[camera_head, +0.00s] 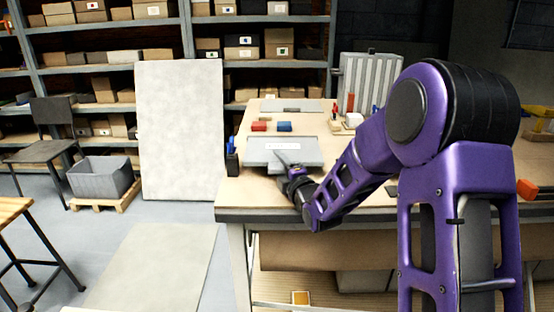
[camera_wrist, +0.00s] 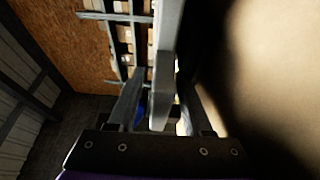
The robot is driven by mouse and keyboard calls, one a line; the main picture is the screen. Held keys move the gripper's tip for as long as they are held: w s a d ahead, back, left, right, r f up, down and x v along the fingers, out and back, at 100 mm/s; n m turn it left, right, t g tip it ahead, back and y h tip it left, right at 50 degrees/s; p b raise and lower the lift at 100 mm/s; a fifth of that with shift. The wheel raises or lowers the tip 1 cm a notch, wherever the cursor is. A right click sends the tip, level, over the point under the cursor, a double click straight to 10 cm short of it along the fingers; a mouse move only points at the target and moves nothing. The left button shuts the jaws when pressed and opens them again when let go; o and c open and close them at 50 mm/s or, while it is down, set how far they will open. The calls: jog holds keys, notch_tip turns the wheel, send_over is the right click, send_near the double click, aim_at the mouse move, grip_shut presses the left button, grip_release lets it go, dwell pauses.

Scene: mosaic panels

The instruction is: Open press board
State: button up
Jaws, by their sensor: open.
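The press board is most likely the grey, flat-topped piece (camera_head: 257,153) on the workbench, with a pale label on top. My gripper (camera_head: 283,158) is at its front edge, reaching in from the right. In the wrist view, the two fingers of my gripper (camera_wrist: 158,98) stand apart. A long grey bar (camera_wrist: 165,45) with a blunt near end runs between them. It appears to be part of the press board. I cannot tell whether the fingers touch it. The board looks flat and closed; its hinge is not clear.
A ribbed grey panel (camera_head: 369,82) stands at the back right.

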jog(key=shift+w+a, duration=0.1)
jog(key=shift+w, duration=0.1)
jog(key=shift+c, duration=0.2)
grip_shut()
jog(key=shift+r, duration=0.1)
dwell(1.2)
